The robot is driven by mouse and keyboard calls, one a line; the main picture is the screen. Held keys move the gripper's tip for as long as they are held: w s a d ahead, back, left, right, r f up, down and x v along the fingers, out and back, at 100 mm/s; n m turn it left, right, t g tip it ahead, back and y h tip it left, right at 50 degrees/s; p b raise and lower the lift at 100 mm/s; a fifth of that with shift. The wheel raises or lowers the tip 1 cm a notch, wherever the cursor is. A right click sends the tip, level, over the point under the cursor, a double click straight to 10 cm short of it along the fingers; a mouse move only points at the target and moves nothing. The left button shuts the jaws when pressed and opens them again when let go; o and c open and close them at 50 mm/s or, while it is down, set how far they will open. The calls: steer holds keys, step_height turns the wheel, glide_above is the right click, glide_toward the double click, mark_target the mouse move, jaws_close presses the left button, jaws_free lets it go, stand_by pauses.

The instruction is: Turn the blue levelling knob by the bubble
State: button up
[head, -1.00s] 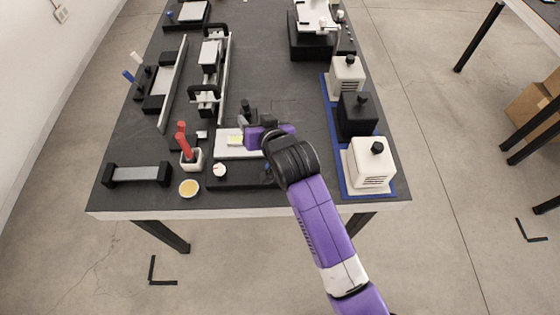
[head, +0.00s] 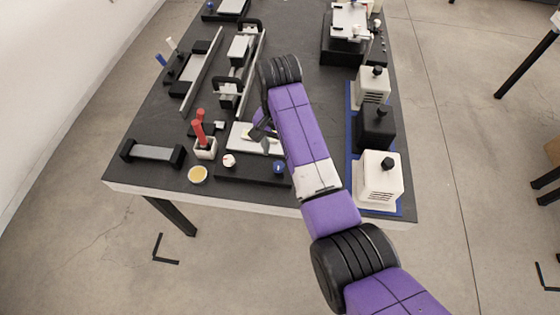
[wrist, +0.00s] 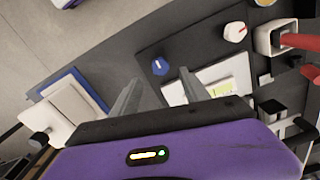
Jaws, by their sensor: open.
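The blue knob (head: 279,168) with a white mark sits on the right of a dark base plate (head: 245,173), just left of my forearm. In the wrist view the blue knob (wrist: 160,66) lies beyond my fingertips, roughly between their lines. A yellow-green bubble vial (wrist: 220,88) lies on a white plate (wrist: 237,75), right of my fingers. My gripper (wrist: 158,85) is open, with its two grey fingers apart and nothing between them. It appears above the plate and apart from the knob. In the head view my arm hides much of the gripper.
A white knob (head: 229,160) with a red mark shares the base plate. A white holder (head: 205,149) with red-handled tools and a yellow dish (head: 198,174) stand left. Boxy black and white units (head: 380,178) stand on a blue mat at right.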

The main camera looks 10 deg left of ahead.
mark_target(279, 165)
step_height(279, 165, down, 7)
steer(key=shift+r, duration=0.2)
jaws_close()
stand_by(0.3)
